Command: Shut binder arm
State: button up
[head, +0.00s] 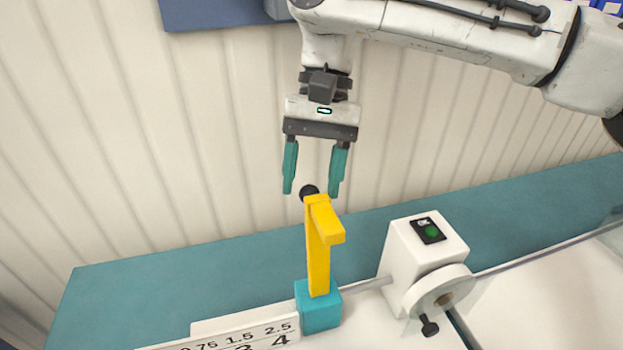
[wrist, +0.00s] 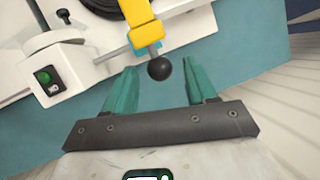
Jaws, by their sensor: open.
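The binder arm (head: 318,250) is a yellow upright bar with a short bent top, standing raised from a teal block (head: 320,307). A black ball knob (head: 308,192) sits at its top end. In the wrist view the yellow arm (wrist: 146,35) and the black knob (wrist: 159,68) show just beyond my fingertips. My gripper (head: 312,192) is open and points down above the binder arm. In the wrist view (wrist: 166,80) nothing is held.
A white box (head: 425,255) with a green button and a crank wheel (head: 440,290) stands right of the binder arm. A white scale plate (head: 250,333) with numbers lies at front left. The teal bench top (head: 150,290) is clear at left. A ribbed wall is behind.

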jog(key=shift+s+f, duration=0.15)
jog(key=shift+f, duration=0.2)
jog(key=shift+c, duration=0.2)
grip_shut()
